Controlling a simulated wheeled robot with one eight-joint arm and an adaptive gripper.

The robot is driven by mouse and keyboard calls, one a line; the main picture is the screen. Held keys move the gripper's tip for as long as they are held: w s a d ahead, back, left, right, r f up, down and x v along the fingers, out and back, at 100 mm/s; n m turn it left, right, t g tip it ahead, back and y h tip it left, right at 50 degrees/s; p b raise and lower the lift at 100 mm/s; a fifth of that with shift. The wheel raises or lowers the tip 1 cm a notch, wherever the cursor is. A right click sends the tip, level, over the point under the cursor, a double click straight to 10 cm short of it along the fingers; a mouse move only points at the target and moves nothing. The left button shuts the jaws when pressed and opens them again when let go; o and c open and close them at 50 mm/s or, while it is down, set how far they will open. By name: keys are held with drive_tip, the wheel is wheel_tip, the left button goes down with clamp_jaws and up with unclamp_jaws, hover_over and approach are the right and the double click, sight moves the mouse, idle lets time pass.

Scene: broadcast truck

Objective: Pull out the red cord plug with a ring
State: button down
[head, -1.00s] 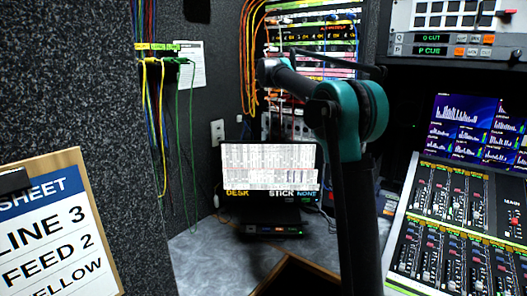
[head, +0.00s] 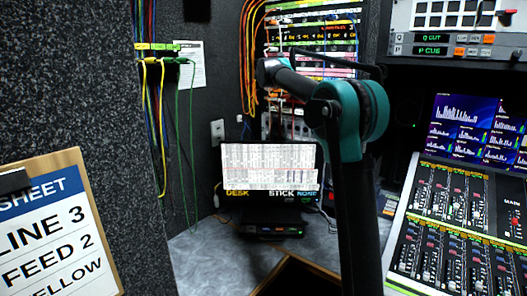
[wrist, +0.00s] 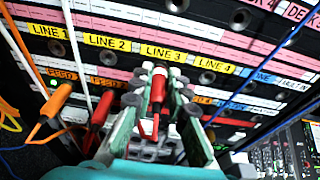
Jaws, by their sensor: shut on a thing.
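In the wrist view, my gripper (wrist: 159,88) is shut on a red plug (wrist: 157,92). The plug points up toward the patch panel (wrist: 225,40), below the yellow LINE 3 label. A pale band shows near its top end, and a thin red cord loops below it between the fingers. I cannot tell whether its tip is in a socket. A second red plug (wrist: 101,110) stands just left of my gripper, and an orange plug (wrist: 56,102) farther left. In the head view, my arm reaches to the rack and hides my gripper.
Orange, white and blue cords cross the panel close to my gripper. In the head view, a monitor (head: 269,168) stands on the grey desk, a mixing console (head: 455,225) is at the right, and a clipboard (head: 55,225) is at the left.

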drive_tip(key=shift+f+v, duration=0.15)
drive_tip(key=shift+v, duration=0.55)
drive_tip(key=shift+f+v, duration=0.15)
drive_tip(key=shift+v, duration=0.6)
idle(1.0)
drive_tip(key=shift+f+v, duration=0.15)
drive_tip(key=shift+v, duration=0.7)
drive_tip(key=shift+f+v, duration=0.2)
drive_tip(key=shift+v, duration=0.65)
drive_tip(key=shift+s+a, duration=0.1)
drive_tip(key=shift+a, duration=0.05)
drive_tip(key=v, duration=0.2)
drive_tip(key=shift+s+a+f, duration=0.15)
drive_tip(key=shift+s+a, duration=0.05)
drive_tip(key=shift+s, duration=0.15)
